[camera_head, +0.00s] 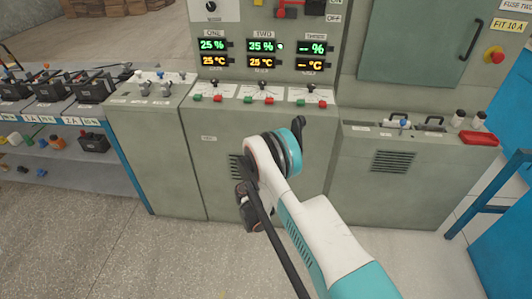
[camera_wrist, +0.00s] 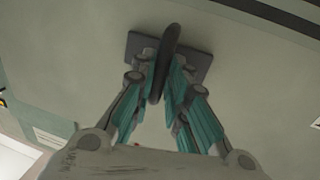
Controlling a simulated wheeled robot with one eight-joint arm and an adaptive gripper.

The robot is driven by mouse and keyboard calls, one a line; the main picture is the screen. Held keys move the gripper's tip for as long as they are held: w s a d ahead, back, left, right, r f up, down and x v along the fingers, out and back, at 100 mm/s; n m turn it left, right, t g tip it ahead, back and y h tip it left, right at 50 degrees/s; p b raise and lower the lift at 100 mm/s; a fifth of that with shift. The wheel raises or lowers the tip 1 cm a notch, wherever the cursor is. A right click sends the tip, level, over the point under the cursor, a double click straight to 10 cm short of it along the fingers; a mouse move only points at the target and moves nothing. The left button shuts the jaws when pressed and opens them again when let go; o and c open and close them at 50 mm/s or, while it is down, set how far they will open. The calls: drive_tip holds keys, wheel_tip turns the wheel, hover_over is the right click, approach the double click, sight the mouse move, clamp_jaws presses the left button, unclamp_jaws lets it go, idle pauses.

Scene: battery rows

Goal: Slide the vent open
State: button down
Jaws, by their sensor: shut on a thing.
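In the wrist view my gripper (camera_wrist: 163,98) is shut on a dark, rounded upright handle (camera_wrist: 170,42). The handle stands out from a dark rectangular plate (camera_wrist: 202,66) on a pale grey-green panel. In the head view my gripper (camera_head: 245,198) is low at the front of the middle cabinet, largely hidden by my arm. A dark slatted vent (camera_head: 235,166) shows just left of my wrist, partly covered by it. I cannot tell from these views how far it is open.
The middle cabinet (camera_head: 170,190) has red and green buttons and lit displays (camera_head: 262,46) above. A second slatted vent (camera_head: 393,161) is on the right cabinet. Shelves with batteries (camera_head: 50,88) stand at left. The floor (camera_head: 90,255) in front is clear.

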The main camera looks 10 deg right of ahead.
drive_tip(key=shift+s+d, duration=0.15)
drive_tip(key=shift+d, duration=0.2)
drive_tip(key=c, duration=1.7)
unclamp_jaws()
drive_tip(key=shift+d, duration=0.15)
drive_tip(key=shift+o, duration=0.2)
drive_tip(key=shift+r, duration=0.5)
wheel_tip(320, 180, up, 8)
drive_tip(key=shift+f, duration=0.25)
drive_tip(key=shift+r, duration=0.75)
